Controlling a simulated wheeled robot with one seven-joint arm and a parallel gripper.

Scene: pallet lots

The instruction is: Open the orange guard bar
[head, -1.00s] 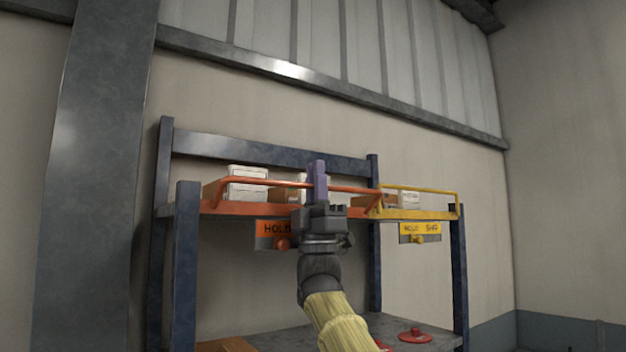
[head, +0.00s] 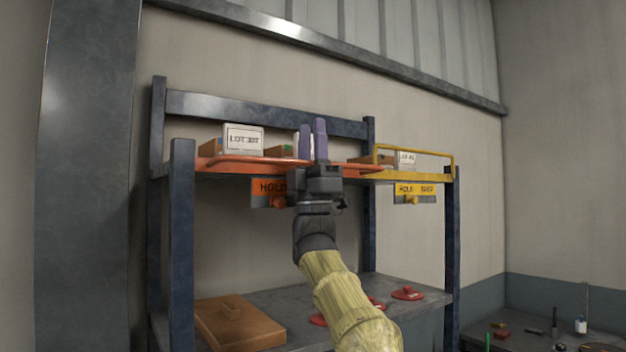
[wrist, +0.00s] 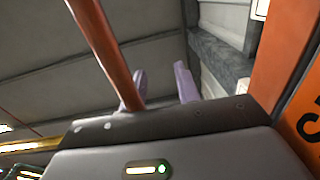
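The orange guard bar (head: 250,160) is at the front of the left shelf bay in the head view. It lies low, about level with the orange shelf edge, sticking out toward me. My gripper (head: 313,135) is at the bar's right part, fingers pointing up, and hides part of it. Its two purple fingers stand apart. In the wrist view, the bar (wrist: 103,48) runs down beside the left finger of my gripper (wrist: 163,85), and the gap between the fingers looks empty. I cannot tell whether finger and bar touch.
A yellow guard bar (head: 415,149) stands raised on the right bay. White boxes (head: 243,138) sit on the upper shelf. An orange HOLD sign (head: 270,187) hangs below the shelf edge. The lower shelf (head: 290,295) holds a brown box (head: 238,325) and red items (head: 407,293).

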